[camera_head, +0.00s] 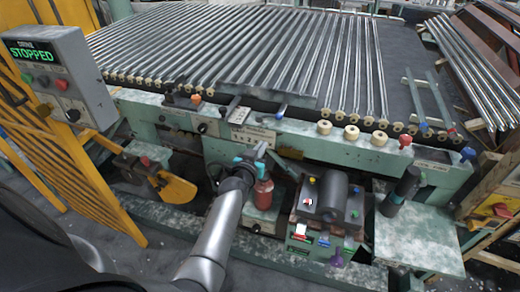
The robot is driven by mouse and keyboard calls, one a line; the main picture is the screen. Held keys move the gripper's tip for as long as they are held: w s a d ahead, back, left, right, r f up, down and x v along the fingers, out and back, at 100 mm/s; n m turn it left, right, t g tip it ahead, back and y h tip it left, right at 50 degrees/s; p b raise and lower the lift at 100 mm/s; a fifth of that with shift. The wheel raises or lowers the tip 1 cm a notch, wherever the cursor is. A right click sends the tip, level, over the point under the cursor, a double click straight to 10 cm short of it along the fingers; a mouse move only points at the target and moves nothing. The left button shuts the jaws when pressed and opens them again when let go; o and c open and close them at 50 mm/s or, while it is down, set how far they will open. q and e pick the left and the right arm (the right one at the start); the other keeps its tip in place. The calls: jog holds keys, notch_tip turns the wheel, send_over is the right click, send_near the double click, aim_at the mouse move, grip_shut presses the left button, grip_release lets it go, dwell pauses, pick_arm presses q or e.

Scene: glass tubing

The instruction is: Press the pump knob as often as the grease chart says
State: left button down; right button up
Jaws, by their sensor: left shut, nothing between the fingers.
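My left gripper (259,156) is shut and empty at the middle of the machine's front. It is just above a red cylinder (264,196), which looks like the grease pump's body. The pump knob cannot be made out; my gripper covers the area at the cylinder's top. I cannot tell whether the fingers touch it. A white plate (255,136) with dark markings, probably the grease chart, is on the green front rail just behind the gripper. Its writing is too small to read surely. My right gripper is not in view.
A control box (62,75) at left displays "STOPPED". A dark motor-like unit (333,192) with coloured parts stands right of the pump. Glass tubes (250,50) lie across the machine. A yellow barrier (60,150) stands at left. A green shelf (420,245) at right is largely bare.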

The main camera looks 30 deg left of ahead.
pick_arm(q)
jog(key=shift+r+p, duration=1.75)
jog(key=shift+r, duration=0.55)
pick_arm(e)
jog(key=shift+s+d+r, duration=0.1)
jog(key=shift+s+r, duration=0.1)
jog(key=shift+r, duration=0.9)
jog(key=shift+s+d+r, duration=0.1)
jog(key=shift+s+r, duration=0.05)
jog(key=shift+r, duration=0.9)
pick_arm(q)
jog(key=shift+f, duration=0.1)
